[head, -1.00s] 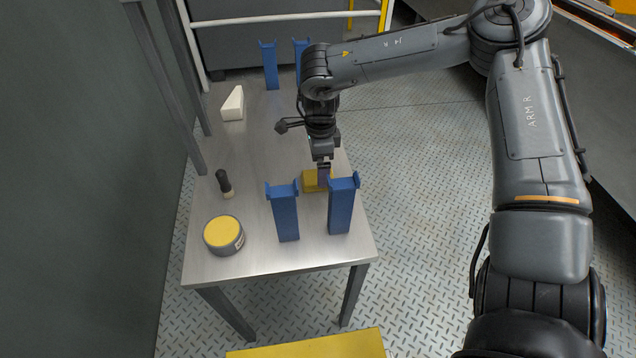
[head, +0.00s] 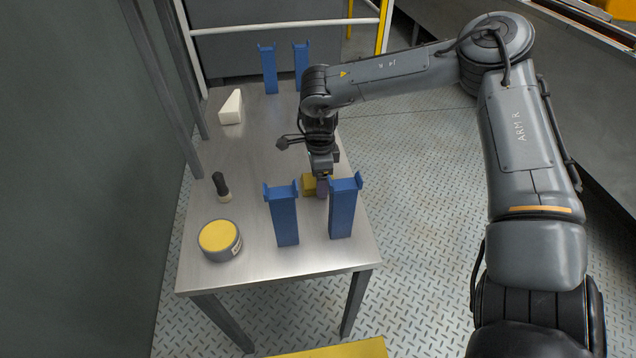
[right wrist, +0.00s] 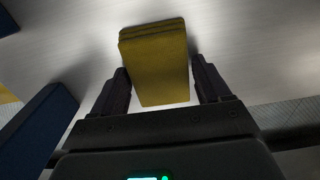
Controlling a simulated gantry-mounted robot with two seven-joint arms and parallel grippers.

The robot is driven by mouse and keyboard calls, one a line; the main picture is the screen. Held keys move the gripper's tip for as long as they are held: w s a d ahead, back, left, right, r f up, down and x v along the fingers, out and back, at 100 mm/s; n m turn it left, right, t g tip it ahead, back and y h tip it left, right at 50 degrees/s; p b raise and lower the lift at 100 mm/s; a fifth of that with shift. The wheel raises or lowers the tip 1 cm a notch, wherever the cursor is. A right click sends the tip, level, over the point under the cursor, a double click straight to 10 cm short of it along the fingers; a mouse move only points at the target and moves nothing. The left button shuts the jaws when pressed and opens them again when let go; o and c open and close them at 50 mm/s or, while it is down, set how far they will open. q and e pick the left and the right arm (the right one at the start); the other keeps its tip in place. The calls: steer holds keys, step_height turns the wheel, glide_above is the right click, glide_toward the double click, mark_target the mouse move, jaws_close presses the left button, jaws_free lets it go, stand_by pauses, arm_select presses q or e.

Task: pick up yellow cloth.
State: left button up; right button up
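The yellow cloth (head: 309,186), a small folded block, is on the metal table behind two blue uprights. In the right wrist view the cloth (right wrist: 157,60) lies between the two fingers of my right gripper (right wrist: 163,85). The fingers are apart, with a small gap on the left side and the right finger very close to the cloth's edge. I cannot tell whether that finger touches it. In the head view the right gripper (head: 322,187) points down and hides part of the cloth. My left gripper is not in view.
Blue uprights (head: 284,217) and (head: 343,210) stand close in front of the gripper; two more (head: 269,70) stand at the far end. A round yellow-topped tin (head: 219,240), a dark-handled brush (head: 222,188) and a white wedge (head: 231,107) sit left. The table middle is clear.

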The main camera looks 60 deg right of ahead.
steer(key=c, duration=0.7)
steer(key=shift+o, duration=0.2)
steer(key=shift+r, duration=0.2)
steer(key=shift+r+p, duration=0.45)
steer(key=shift+r, duration=0.1)
step_height(320, 180, up, 3)
steer(key=shift+s+d+r+p, duration=0.1)
steer(key=shift+s+r+p, duration=0.1)
steer(key=shift+p, duration=0.8)
steer(key=s+d+r+p, duration=0.5)
steer(key=s+r, duration=0.1)
steer(key=s, duration=0.4)
steer(key=shift+p, duration=0.4)
